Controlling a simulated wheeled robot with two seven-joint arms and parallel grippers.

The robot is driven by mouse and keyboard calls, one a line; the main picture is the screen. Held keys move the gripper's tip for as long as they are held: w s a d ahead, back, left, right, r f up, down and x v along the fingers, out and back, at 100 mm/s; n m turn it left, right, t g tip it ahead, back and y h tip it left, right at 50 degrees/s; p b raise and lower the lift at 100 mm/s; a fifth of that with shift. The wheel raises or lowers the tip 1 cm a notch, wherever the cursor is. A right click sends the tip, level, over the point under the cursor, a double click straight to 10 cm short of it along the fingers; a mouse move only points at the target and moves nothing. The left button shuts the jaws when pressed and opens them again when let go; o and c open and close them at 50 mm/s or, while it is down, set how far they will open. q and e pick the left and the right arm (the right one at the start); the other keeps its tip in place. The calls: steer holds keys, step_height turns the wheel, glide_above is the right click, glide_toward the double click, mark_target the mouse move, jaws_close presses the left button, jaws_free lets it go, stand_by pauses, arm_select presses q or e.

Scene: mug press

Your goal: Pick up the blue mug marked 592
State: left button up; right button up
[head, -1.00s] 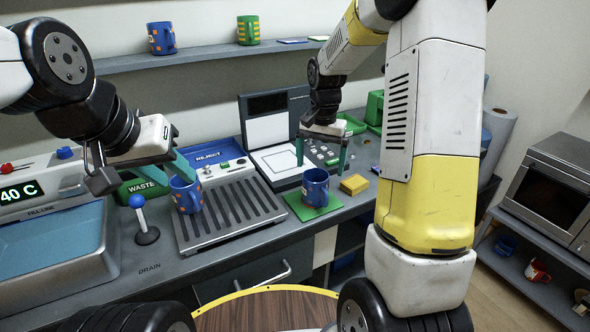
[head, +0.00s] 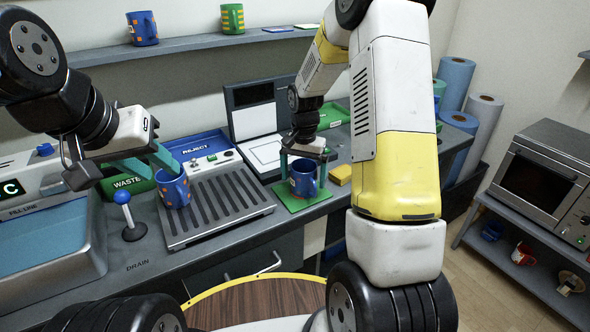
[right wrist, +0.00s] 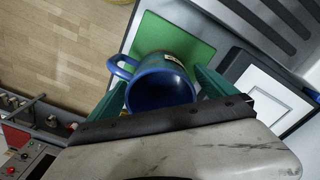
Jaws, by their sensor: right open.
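A blue mug (head: 303,180) stands upright on a green mat (head: 291,203) on the counter; its number is not legible. My right gripper (head: 303,172) is open, with one finger on each side of this mug. In the right wrist view the mug (right wrist: 160,84) lies between the fingers, its handle to the left and a small pale label on its far side. A second blue mug with orange marks (head: 174,190) is on the grated tray (head: 218,205). My left gripper (head: 165,175) is by its rim, fingers apart; whether they touch it is unclear.
A yellow block (head: 341,174) lies right of the green mat. A blue-topped lever (head: 128,212) stands left of the grate. A shelf above holds another blue mug (head: 142,28) and a green mug (head: 232,18). A microwave (head: 548,172) stands at the right.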

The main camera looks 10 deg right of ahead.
steer(key=c, duration=1.7)
steer(key=shift+r, duration=0.1)
steer(key=shift+c, duration=0.8)
steer(key=shift+r, duration=0.1)
